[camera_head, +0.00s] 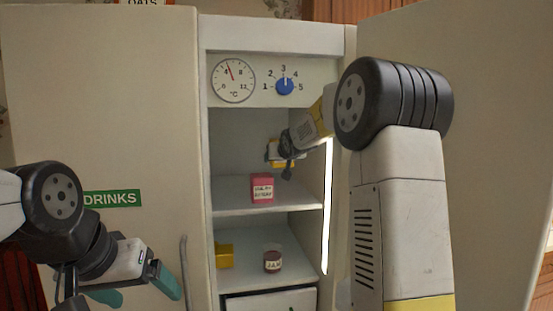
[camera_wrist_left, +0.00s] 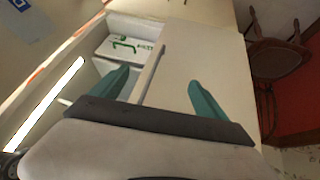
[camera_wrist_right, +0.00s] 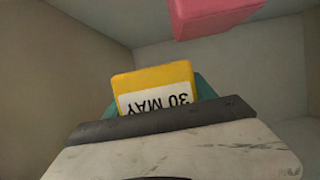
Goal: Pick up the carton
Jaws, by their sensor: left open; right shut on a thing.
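My right gripper (camera_head: 287,162) is inside the open fridge, above the middle shelf, shut on a small yellow carton (camera_wrist_right: 153,77). Its white label reads 30 MAY, upside down in the right wrist view. In the head view the carton (camera_head: 273,152) is partly hidden by the gripper. It appears raised off the shelf. A pink box (camera_head: 262,188) with a white label stands on the middle shelf; it also shows in the right wrist view (camera_wrist_right: 212,14). My left gripper (camera_head: 137,288) is open and empty outside the fridge, at the lower left.
The lower shelf holds a yellow block (camera_head: 224,256) and a jam jar (camera_head: 272,260). Fridge doors flank the opening; the left one carries a DRINKS sign (camera_head: 112,198).

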